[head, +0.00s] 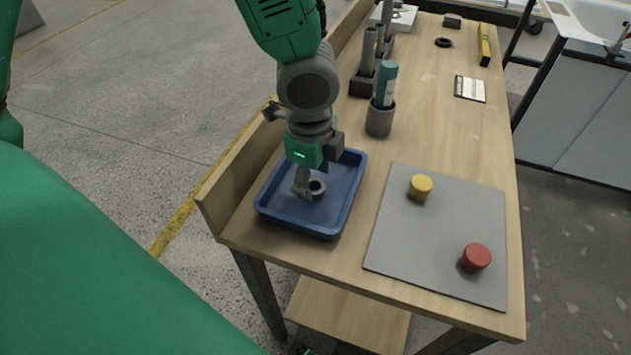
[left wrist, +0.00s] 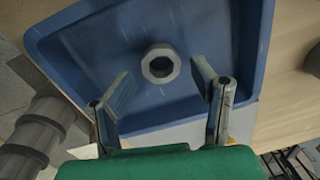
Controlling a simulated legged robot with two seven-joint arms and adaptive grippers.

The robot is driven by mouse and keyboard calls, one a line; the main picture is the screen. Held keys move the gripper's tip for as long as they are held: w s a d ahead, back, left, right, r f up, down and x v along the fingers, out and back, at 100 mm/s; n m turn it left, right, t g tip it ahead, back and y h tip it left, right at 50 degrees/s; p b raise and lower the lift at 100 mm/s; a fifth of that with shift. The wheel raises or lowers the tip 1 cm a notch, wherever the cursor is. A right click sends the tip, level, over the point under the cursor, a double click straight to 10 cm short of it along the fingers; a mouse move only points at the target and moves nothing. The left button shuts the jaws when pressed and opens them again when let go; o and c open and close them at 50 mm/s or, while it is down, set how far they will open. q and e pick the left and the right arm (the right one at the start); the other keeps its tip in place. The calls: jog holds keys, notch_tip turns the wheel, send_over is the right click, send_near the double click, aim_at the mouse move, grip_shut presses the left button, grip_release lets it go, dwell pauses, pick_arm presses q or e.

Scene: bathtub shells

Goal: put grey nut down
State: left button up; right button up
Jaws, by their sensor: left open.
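The grey nut (head: 317,188) lies in the blue tray (head: 335,215) on the workbench. In the left wrist view, the nut (left wrist: 160,63) rests on the tray floor with its hole facing the camera. My left gripper (head: 306,186) reaches down into the tray area beside the nut. In the left wrist view, its two fingers (left wrist: 164,80) are spread apart, with the nut just beyond the tips and clear of both. The gripper partly covers the tray in the head view. My right gripper is not in view.
A grey mat (head: 432,240) right of the tray holds a yellow cylinder (head: 420,187) and a red cylinder (head: 475,257). A grey cup (head: 380,120) with a teal bottle (head: 386,82) stands behind the tray. A raised wooden edge (head: 230,180) runs along the bench's left side.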

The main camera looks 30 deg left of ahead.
pick_arm(q)
notch_tip(320, 180, up, 10)
jog(key=p, duration=0.2)
jog(key=shift+s+p, duration=0.4)
